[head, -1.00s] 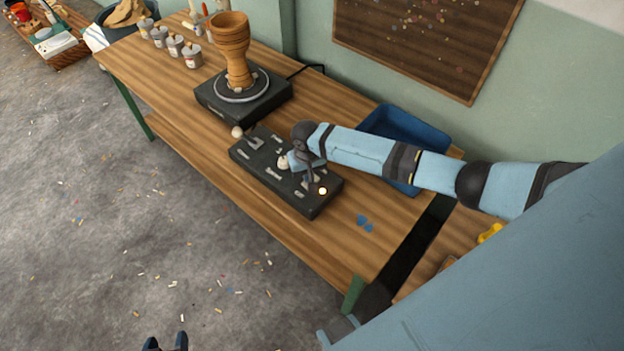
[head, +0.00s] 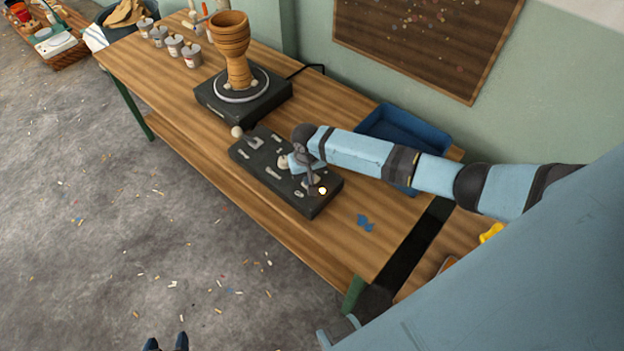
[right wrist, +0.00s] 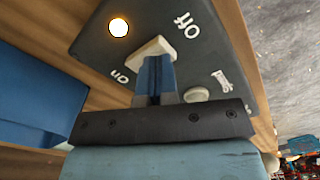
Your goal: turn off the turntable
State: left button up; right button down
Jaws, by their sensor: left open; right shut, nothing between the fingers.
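The turntable (head: 222,104) is a black box with a pale round disc, and a brown goblet drum (head: 232,45) stands on it. In front of it lies a dark control box (head: 250,165) with several controls and a lit lamp (head: 322,190). In the right wrist view the lamp (right wrist: 118,27) glows beside a pale switch (right wrist: 152,47), between the labels "off" and "on". My right gripper (right wrist: 153,68) is shut and empty, its tips at the switch; I cannot tell whether they touch. My left gripper (head: 166,343) is open over the floor at the bottom edge.
A blue tray (head: 440,142) stands behind my right arm on the wooden bench (head: 335,240). Several grey cans (head: 173,45) stand at the far left. Small blue scraps (head: 365,223) lie right of the control box. Chips litter the floor.

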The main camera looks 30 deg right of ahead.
jog(key=shift+f, duration=0.75)
dwell(0.4)
notch_tip(320, 180, up, 2)
jog(key=shift+r+p, duration=0.1)
jog(key=shift+p, duration=1.05)
notch_tip(320, 180, up, 5)
jog(key=p, duration=0.5)
jog(key=shift+p, duration=0.3)
